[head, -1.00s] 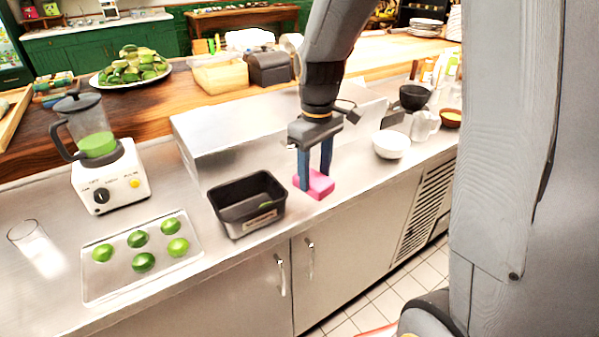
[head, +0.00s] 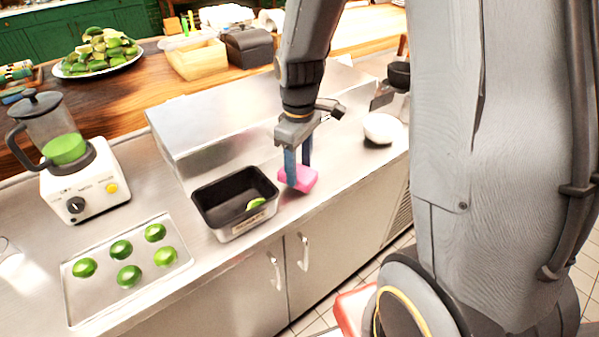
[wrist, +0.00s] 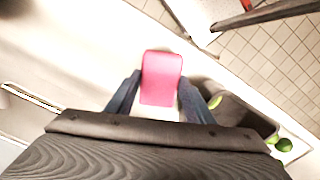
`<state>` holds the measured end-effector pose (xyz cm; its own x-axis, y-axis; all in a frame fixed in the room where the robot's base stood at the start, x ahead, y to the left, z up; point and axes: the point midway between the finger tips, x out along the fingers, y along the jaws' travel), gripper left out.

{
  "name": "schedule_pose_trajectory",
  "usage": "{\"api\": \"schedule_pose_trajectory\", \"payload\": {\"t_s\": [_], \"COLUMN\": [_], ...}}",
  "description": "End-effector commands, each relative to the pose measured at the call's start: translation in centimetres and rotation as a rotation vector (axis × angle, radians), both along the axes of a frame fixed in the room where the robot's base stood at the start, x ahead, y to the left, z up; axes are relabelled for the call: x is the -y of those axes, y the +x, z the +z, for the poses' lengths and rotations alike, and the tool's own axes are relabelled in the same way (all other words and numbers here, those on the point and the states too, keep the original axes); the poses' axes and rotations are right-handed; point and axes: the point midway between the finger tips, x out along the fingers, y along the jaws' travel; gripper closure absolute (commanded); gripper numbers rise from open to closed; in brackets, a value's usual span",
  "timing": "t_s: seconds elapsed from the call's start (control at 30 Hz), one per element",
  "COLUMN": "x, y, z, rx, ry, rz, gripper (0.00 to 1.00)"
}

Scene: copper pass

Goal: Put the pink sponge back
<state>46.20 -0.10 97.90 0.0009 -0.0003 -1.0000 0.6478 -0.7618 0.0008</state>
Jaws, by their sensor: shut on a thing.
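The pink sponge (head: 299,178) is between the fingers of my gripper (head: 298,172), over the steel counter just right of the black bin. My gripper points down and is shut on the sponge. The sponge is slightly tilted in the head view; I cannot tell for sure whether it clears the counter. In the wrist view the sponge (wrist: 161,78) sits between the two blue fingers (wrist: 160,98).
The black bin (head: 234,228) holds a green piece. To its left are a tray (head: 82,310) of several limes and a blender (head: 88,185). A white bowl (head: 382,128) stands to the right. A raised steel box (head: 215,120) is behind.

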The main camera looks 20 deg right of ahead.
Motion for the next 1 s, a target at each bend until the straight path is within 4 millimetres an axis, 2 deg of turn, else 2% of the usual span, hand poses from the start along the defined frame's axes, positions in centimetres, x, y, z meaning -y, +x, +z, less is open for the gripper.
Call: {"api": "schedule_pose_trajectory", "payload": {"t_s": [0.2, 0.63, 0.67, 0.73, 0.77, 1.0], "x": [-0.1, -0.1, -0.1, -0.1, -0.1, -0.1], "y": [-0.1, 0.0, 0.0, 0.0, 0.0, 0.0], "z": [-2.3, -2.9, -2.9, -2.8, -2.8, -2.8], "rx": [-0.003, -0.001, 0.000, 0.000, 0.000, 0.000], "ry": [0.000, 0.000, 0.000, 0.000, 0.000, 0.000], "rz": [0.002, 0.002, 0.002, 0.002, 0.002, 0.002], "gripper": [0.73, 0.73, 0.49, 0.37, 0.34, 0.34]}}
